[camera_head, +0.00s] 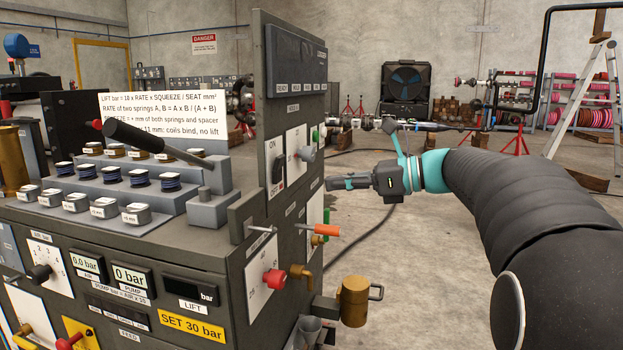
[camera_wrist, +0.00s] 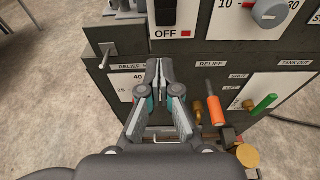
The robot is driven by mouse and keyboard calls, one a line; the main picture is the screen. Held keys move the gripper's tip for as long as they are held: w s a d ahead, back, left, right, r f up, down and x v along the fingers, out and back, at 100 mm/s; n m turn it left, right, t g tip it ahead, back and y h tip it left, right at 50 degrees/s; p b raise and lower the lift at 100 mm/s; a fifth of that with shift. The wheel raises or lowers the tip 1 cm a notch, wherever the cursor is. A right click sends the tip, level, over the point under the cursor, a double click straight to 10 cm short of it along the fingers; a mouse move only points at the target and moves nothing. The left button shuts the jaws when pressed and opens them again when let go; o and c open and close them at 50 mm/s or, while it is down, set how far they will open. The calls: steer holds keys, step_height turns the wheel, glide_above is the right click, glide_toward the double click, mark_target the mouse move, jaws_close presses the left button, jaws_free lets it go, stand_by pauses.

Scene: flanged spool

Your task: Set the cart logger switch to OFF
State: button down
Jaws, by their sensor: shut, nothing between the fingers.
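A switch plate marked ON and OFF (camera_head: 272,148) is on the right-hand side panel of the dark cart (camera_head: 262,120). Its dark switch body (camera_head: 278,169) sits between the two words. I cannot tell which way it is set, and I cannot read a logger name on it. In the wrist view its lower part (camera_wrist: 165,12) shows at the top edge, beside the word OFF and a red mark. My gripper (camera_head: 330,184) is shut and empty, a short way out from the panel. In the wrist view the closed fingertips (camera_wrist: 160,64) lie just below the OFF plate.
An orange-handled valve (camera_head: 326,230) and a red knob (camera_head: 274,279) stick out of the panel below. A grey knob (camera_head: 306,153) is right of the switch. A metal toggle (camera_wrist: 107,55) is at left in the wrist view. Open floor lies right of the cart.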

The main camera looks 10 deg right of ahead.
steer(key=shift+s+d+f, duration=0.1)
steer(key=shift+s+d, duration=0.2)
steer(key=shift+d, duration=0.35)
steer(key=shift+s+d+r, duration=0.1)
steer(key=shift+s+d, duration=0.25)
steer(key=shift+d, duration=0.25)
steer(key=shift+s+d+f, duration=0.1)
steer(key=shift+s+d, duration=0.2)
steer(key=shift+d, duration=0.35)
steer(key=s+d+f+n+g+h, duration=0.1)
steer(key=s+f+n+h, duration=0.35)
steer(key=f, duration=0.45)
steer(key=s+d+f+n+g+h, duration=0.1)
steer(key=s+f+n+h, duration=0.25)
steer(key=f+n, duration=0.45)
steer(key=s+a+f+n+h, duration=0.2)
steer(key=s+n, duration=0.3)
steer(key=s, duration=0.4)
steer(key=s+a+f+n+h, duration=0.3)
steer(key=s+f+n+h, duration=0.1)
steer(key=s, duration=0.4)
steer(key=shift+s+a+f+n+t, duration=0.15)
steer(key=shift+s+f+n+t, duration=0.25)
steer(key=shift+f+n, duration=0.35)
steer(key=shift+r, duration=0.1)
